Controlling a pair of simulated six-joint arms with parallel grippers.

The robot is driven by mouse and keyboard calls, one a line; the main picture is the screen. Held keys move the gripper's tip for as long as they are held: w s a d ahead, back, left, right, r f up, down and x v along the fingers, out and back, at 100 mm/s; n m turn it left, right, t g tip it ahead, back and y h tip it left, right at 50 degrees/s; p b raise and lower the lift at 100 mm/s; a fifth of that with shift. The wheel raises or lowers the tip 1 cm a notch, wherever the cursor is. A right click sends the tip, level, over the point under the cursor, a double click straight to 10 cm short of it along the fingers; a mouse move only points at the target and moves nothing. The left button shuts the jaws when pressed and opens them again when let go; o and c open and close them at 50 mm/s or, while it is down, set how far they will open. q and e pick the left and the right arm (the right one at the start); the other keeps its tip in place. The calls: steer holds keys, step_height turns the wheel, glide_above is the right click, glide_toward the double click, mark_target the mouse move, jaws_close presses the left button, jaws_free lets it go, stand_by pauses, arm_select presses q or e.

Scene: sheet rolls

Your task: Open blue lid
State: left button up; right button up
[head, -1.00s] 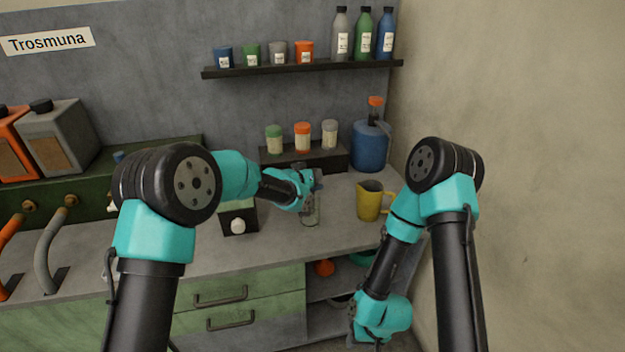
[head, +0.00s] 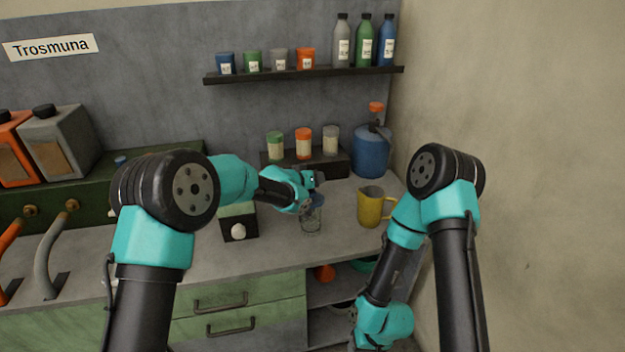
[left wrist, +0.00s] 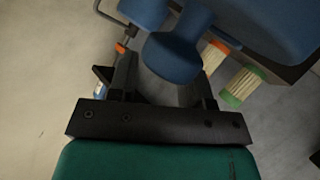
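A small clear jar (head: 311,220) stands on the counter in the head view. Its blue lid (head: 318,199) shows at the top, partly hidden by my left gripper (head: 316,180); whether it is tilted I cannot tell. My left gripper is just above and behind the jar. In the left wrist view its fingers (left wrist: 165,85) are spread apart.
A yellow pitcher (head: 371,209) stands right of the jar, and a blue jug (head: 369,154) behind it. Several lidded jars stand on a low ledge (head: 337,170) behind. A small box with a white knob (head: 238,231) is to the left. The front counter is clear.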

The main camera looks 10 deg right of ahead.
arm_select(q)
steer(key=shift+o, duration=0.9)
steer(key=shift+a+r, duration=0.1)
steer(key=v, duration=1.7)
steer(key=shift+s, duration=0.15)
steer(key=s+f+m+t+h, duration=0.2)
steer(key=s+f+m+t, duration=0.2)
steer(key=f, duration=0.6)
steer(key=shift+s+f+t, duration=0.3)
steer(key=shift+s, duration=0.4)
